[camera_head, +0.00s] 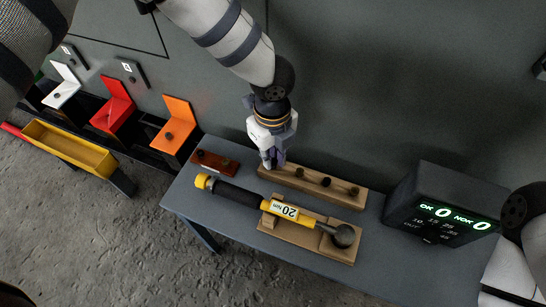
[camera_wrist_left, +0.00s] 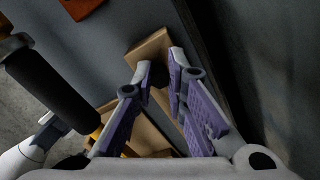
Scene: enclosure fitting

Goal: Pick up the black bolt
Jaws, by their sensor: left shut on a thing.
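My left gripper (camera_head: 273,163) points down at the left end of a wooden block (camera_head: 340,194) on the table. In the left wrist view its two purple-padded fingers (camera_wrist_left: 162,68) close around a small dark piece, the black bolt (camera_wrist_left: 158,76), at the wooden block (camera_wrist_left: 150,46). The fingers hide much of it, and I cannot tell if it is clear of the block. My right gripper is not in view.
A yellow-and-black torque tool (camera_head: 238,195) marked 20 lies on a wooden cradle (camera_head: 338,250) in front of the block. A reddish-brown block (camera_head: 216,162) is at the table's left. A dark counter box (camera_head: 440,205) stands right. Colored bins and a yellow tray (camera_head: 70,148) are at far left.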

